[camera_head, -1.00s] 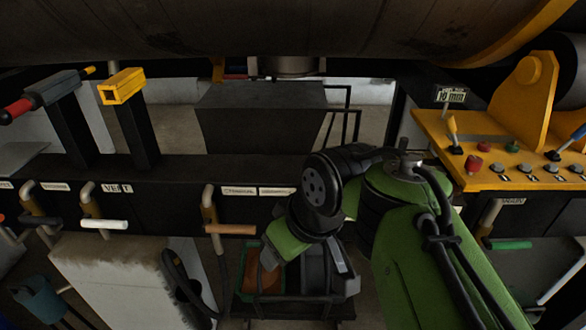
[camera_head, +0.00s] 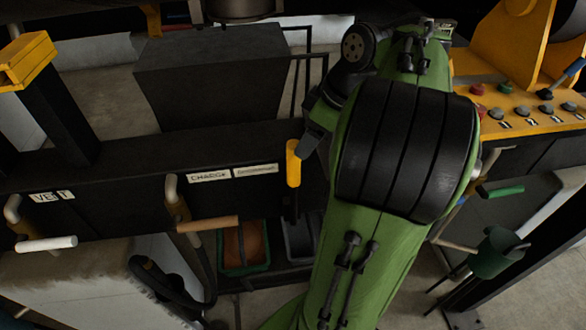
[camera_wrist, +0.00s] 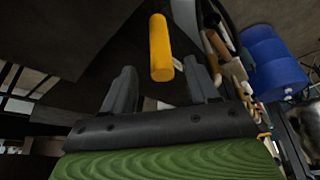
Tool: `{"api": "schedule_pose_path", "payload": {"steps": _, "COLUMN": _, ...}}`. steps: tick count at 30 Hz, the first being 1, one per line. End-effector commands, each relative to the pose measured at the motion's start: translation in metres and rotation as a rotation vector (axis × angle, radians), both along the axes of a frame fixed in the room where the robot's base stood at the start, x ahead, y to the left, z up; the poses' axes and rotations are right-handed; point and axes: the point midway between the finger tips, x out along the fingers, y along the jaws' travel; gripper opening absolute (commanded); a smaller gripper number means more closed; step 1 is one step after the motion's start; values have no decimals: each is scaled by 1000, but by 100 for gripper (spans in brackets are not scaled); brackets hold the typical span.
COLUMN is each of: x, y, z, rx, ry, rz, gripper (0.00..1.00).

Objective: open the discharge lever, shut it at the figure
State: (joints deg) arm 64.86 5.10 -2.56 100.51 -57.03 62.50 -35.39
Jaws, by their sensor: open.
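A lever with a yellow grip (camera_head: 293,165) hangs at the front of the dark panel, just right of a small label (camera_head: 256,171) too blurred to read surely. I cannot confirm from the lettering that it is the discharge lever. My gripper (camera_head: 308,142) is beside this grip, partly hidden by my arm. In the wrist view, the yellow grip (camera_wrist: 161,48) lies ahead of my open fingers (camera_wrist: 161,86), roughly centred between them and apparently beyond their tips. No figure can be read in the current views.
A brown-handled lever (camera_head: 208,224) sits under the CHARGE label (camera_head: 208,176), and a white-handled one (camera_head: 46,243) under VENT. A green-rimmed tray (camera_head: 244,269) stands below. The yellow control desk (camera_head: 530,119) is right of my arm. A blue drum (camera_wrist: 273,62) shows in the wrist view.

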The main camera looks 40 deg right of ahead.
Motion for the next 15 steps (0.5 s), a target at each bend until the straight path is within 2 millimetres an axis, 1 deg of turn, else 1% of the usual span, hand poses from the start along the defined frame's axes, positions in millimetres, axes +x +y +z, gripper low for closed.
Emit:
{"api": "schedule_pose_path", "payload": {"steps": 1, "x": 5, "y": 3, "z": -21, "rx": 1, "ry": 1, "rz": 5, "gripper": 59}}
{"api": "schedule_pose_path", "payload": {"steps": 6, "x": 19, "y": 10, "z": -56, "rx": 1, "ry": 0, "rz": 3, "gripper": 59}}
{"api": "schedule_pose_path", "payload": {"steps": 10, "x": 26, "y": 13, "z": -74, "rx": 1, "ry": 0, "rz": 1, "gripper": 59}}
{"api": "schedule_pose_path", "payload": {"steps": 12, "x": 29, "y": 13, "z": -79, "rx": -1, "ry": 0, "rz": 2, "gripper": 59}}
{"api": "schedule_pose_path", "payload": {"steps": 15, "x": 31, "y": 13, "z": -81, "rx": -2, "ry": 0, "rz": 1, "gripper": 59}}
